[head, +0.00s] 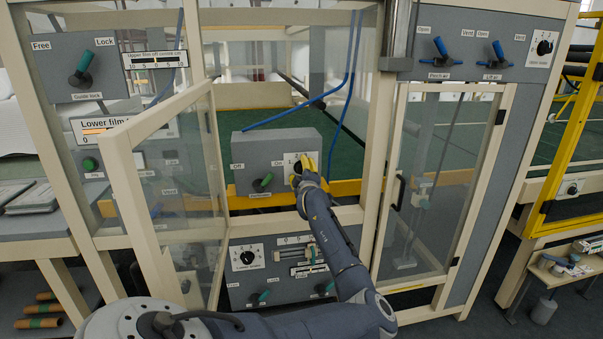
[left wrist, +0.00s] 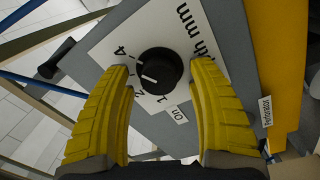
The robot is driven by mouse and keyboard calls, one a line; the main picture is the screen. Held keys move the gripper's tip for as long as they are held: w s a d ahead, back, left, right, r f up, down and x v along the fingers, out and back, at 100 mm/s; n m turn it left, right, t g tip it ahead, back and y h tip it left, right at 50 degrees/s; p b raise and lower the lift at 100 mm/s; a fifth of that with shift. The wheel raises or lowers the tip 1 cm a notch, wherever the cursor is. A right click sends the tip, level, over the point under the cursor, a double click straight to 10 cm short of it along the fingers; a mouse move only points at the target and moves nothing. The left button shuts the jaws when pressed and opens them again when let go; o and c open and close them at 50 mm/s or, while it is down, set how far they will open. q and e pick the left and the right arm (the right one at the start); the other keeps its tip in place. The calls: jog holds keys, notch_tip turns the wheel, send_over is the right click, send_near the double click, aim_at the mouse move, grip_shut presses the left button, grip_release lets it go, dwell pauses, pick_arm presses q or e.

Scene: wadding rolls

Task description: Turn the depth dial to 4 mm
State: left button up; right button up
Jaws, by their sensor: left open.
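The depth dial is a round black knob (left wrist: 159,70) on a white plate marked "mm", seen in the left wrist view. Its white pointer line faces the lower left of that picture. The figure 4 shows at the plate's upper left and a 1 below the knob; other figures are partly covered. My left gripper (left wrist: 165,105) is open, with one yellow finger on each side of the knob and visible gaps to it. In the head view my left gripper (head: 305,168) is at the right end of the grey control box (head: 255,148) and hides the dial. My right gripper is not in view.
A green-handled switch (head: 263,182) sits on the same box, left of my gripper. An open glazed door (head: 150,190) stands to the left of my arm. A frame post (head: 378,150) rises to the right. Blue hoses (head: 345,90) hang behind the box.

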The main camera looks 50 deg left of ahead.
pick_arm(q)
jog(key=v, duration=1.2)
dwell(0.4)
